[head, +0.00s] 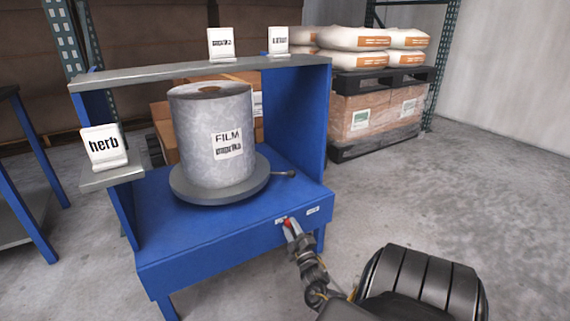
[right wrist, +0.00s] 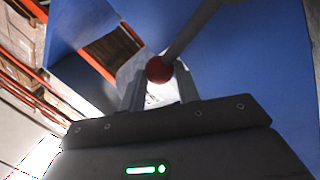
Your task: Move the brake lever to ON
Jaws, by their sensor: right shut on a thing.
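The brake lever has a red knob (right wrist: 160,69) on a grey rod (right wrist: 188,33), seen in the right wrist view. In the head view the red knob (head: 287,222) shows small at the front of the blue stand (head: 215,238), beside small white labels (head: 312,211) too small to read. My right gripper (head: 290,230) is at the knob, its fingers shut on the lever at its knob end. The fingers (right wrist: 160,88) also show in the right wrist view, on both sides of the knob. My left gripper is not in view.
A grey film roll (head: 198,135) labelled "FILM paprika" stands on a round turntable (head: 185,190) with a small handle (head: 285,173). A "herb" card (head: 104,147) stands on a side shelf. Pallets of sacks (head: 352,38) and boxes are behind. The floor at right is clear.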

